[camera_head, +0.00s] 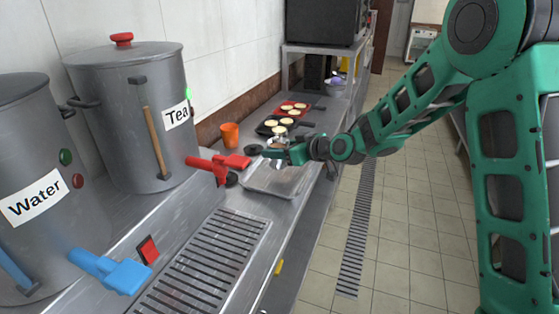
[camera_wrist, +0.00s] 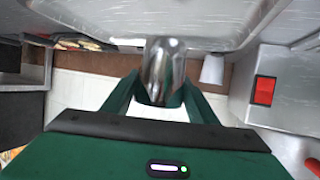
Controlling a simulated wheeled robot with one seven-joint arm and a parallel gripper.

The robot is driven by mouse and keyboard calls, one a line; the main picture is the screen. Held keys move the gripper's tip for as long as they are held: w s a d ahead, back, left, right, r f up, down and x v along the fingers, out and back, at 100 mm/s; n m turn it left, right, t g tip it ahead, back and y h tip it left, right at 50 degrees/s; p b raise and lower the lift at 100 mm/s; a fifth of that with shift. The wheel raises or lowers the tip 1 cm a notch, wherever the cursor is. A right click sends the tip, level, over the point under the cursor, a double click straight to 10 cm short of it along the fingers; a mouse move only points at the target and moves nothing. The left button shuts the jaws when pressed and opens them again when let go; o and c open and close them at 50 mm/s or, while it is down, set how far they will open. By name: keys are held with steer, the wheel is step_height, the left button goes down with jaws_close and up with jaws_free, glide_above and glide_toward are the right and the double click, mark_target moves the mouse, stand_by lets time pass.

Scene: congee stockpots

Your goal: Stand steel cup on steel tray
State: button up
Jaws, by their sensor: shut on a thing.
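The steel cup (camera_wrist: 163,62) shows in the wrist view as a shiny, rounded metal shape between the two green fingers. My gripper (camera_head: 274,153) is shut on it; the wrist view shows the fingers (camera_wrist: 158,98) on both sides. In the head view the cup is small and mostly hidden by the gripper, just over the steel tray. The steel tray (camera_head: 262,187) is a shallow rectangle on the counter, past the drain grate. I cannot tell whether the cup touches the tray or how upright it is.
Two stockpots, labelled Water (camera_head: 35,150) and Tea (camera_head: 135,90), stand at left, with a blue tap (camera_head: 110,272) and a red tap (camera_head: 220,165). An orange cup (camera_head: 230,135) stands behind the tray. Pans with round food (camera_head: 270,126) lie farther back. The floor at right is clear.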

steer(key=shift+f, duration=1.75)
steer(key=shift+f, duration=0.1)
steer(key=o, duration=1.3)
steer(key=v, duration=1.2)
